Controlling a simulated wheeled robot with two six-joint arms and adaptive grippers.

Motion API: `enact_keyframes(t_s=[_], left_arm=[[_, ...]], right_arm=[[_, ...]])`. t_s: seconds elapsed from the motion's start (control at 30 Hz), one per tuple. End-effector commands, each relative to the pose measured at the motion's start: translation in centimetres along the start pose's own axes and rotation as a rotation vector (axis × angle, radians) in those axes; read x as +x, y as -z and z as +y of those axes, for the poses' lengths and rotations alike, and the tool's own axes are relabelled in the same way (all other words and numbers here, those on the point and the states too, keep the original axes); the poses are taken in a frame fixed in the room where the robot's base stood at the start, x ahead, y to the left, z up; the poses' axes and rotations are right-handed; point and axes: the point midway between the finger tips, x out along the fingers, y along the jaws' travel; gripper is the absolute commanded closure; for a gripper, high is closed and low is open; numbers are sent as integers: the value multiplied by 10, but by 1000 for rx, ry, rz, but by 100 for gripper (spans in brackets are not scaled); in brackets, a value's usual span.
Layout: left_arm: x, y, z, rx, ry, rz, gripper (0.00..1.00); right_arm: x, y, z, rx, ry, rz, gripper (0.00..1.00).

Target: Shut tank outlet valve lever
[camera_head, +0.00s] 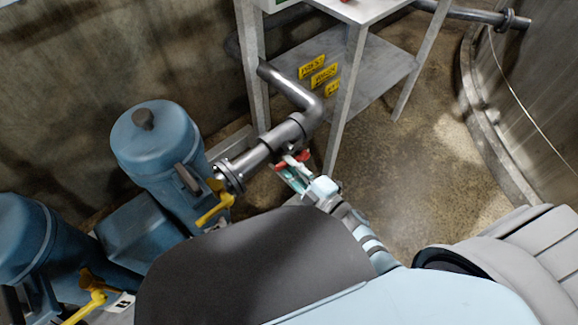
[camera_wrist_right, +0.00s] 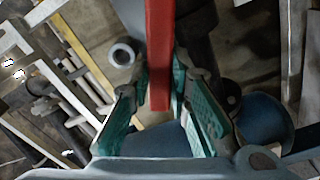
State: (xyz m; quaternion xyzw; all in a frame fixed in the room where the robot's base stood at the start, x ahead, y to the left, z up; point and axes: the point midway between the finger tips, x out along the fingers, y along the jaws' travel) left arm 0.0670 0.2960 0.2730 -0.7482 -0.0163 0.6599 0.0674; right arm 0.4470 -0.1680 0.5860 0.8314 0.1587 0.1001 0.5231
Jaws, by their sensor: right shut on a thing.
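The red valve lever (camera_head: 306,156) sits under the grey outlet pipe (camera_head: 268,143), beside the blue tank. In the right wrist view the lever is a long red bar (camera_wrist_right: 159,45) that comes down from the top into my gripper. My right gripper (camera_head: 290,176) reaches the lever from below right. In the right wrist view its teal-padded fingers (camera_wrist_right: 160,92) stand on both sides of the bar's end, and it is shut on the lever. The valve body is partly hidden. My left gripper is not in view.
A blue tank (camera_head: 150,145) stands left of the pipe, with yellow handles (camera_head: 214,205) low on its side. A metal shelf table (camera_head: 372,68) with yellow labels stands behind. A curved wall (camera_head: 535,90) is at the right. The floor (camera_head: 400,165) between is clear.

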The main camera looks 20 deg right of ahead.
Motion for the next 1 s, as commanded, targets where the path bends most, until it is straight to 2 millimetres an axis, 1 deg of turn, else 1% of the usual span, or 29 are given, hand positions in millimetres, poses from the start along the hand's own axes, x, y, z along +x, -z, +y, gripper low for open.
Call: enact_keyframes(t_s=[0.03,0.13,0.47,0.57,0.67,0.8,0.9,1.0], left_arm=[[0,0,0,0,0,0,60],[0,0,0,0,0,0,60],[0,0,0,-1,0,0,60],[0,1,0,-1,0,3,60],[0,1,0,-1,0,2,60],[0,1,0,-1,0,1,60],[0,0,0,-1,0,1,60],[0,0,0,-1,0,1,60]], right_arm=[[0,0,0,-1,0,1,78],[0,0,0,-2,0,1,62],[0,0,0,-3,0,1,62],[-5,0,0,-3,1,0,62],[-20,0,-1,-4,3,-1,62],[-50,0,-1,-3,3,-1,62],[-67,0,-1,-3,2,0,62],[-78,0,0,-3,1,0,62]])
